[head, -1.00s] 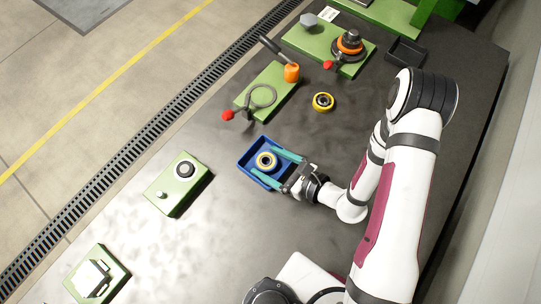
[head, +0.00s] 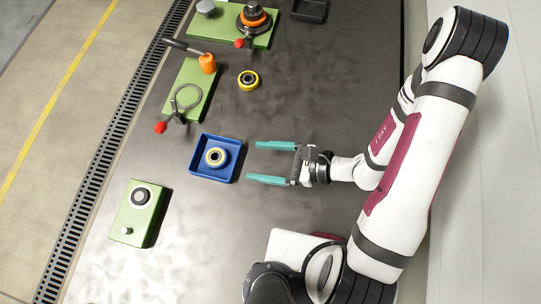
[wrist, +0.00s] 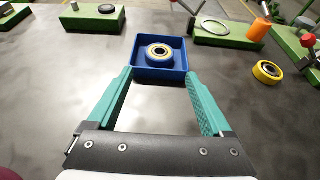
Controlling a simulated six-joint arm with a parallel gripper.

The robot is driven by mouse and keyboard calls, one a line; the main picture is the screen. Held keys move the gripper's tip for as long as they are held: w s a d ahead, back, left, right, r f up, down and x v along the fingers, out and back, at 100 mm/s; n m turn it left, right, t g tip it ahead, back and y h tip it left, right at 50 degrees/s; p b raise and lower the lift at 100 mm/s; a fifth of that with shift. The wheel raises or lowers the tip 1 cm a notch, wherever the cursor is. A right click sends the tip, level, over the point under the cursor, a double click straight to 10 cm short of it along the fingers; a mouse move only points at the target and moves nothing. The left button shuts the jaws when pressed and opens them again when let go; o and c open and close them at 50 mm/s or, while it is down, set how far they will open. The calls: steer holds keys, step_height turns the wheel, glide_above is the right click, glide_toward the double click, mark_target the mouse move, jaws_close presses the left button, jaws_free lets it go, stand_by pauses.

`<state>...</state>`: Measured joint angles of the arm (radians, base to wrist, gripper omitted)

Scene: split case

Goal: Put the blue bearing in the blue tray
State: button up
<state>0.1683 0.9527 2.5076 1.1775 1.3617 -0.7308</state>
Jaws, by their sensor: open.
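The blue tray (head: 199,172) is a square open box on the dark table. The same bearing (wrist: 158,52) and tray (wrist: 160,75) show ahead of the fingers in the wrist view. My gripper (head: 253,161) has teal fingers spread wide, with nothing between them. It is to the right of the tray, apart from it, with its fingertips pointing at it.
A yellow bearing with a dark centre (head: 248,79) lies on the bare table above the tray. Green fixture blocks stand around: one with a clamp and ring (head: 200,82), one with a dark ring (head: 138,222). A black tray (head: 310,11) is at the top.

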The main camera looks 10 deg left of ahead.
steer(key=s+d+r+n+g+h, duration=0.2)
steer(key=s+r+n+g+h, duration=0.15)
steer(key=r+n, duration=0.6)
steer(key=s+d+r+n+t+h, duration=0.3)
steer(key=d+r+h, duration=0.4)
steer(key=d, duration=0.5)
steer(key=shift+s+r+h, duration=0.3)
steer(key=shift+s+h, duration=0.2)
steer(key=shift+h, duration=0.05)
